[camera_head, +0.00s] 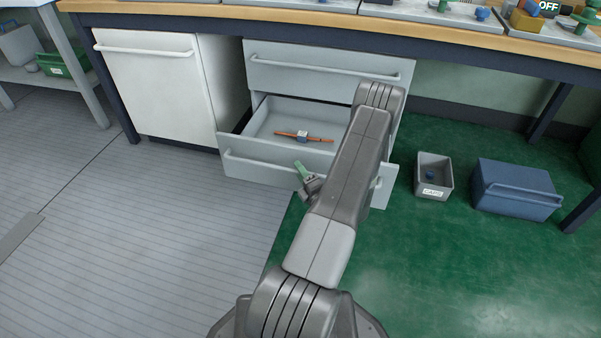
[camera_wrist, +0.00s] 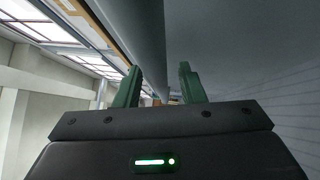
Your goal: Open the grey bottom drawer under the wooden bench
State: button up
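The grey bottom drawer (camera_head: 262,169) under the wooden bench is pulled part way out, and its inside shows. An orange-brown rod with a small grey block (camera_head: 303,137) lies in it. A long bar handle (camera_head: 255,163) runs across its front; my arm hides part of the front and handle. My gripper (camera_head: 303,172) is at the handle near the middle of the drawer front. In the wrist view my green fingers (camera_wrist: 158,88) are apart, and the grey handle bar (camera_wrist: 147,40) runs between them. I cannot tell whether either finger touches it.
A shut grey drawer (camera_head: 320,68) is above. A white cabinet (camera_head: 155,85) stands left. On the green floor at right are a small grey bin (camera_head: 434,187) and a blue box (camera_head: 515,190).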

jog(key=p+v, duration=0.3)
jog(key=v, duration=1)
jog(key=shift+s, duration=0.3)
jog(key=b+x, duration=0.3)
jog(key=x, duration=1)
jog(key=shift+w+a, duration=0.1)
jog(key=shift+w, duration=0.3)
jog(key=shift+r, duration=0.1)
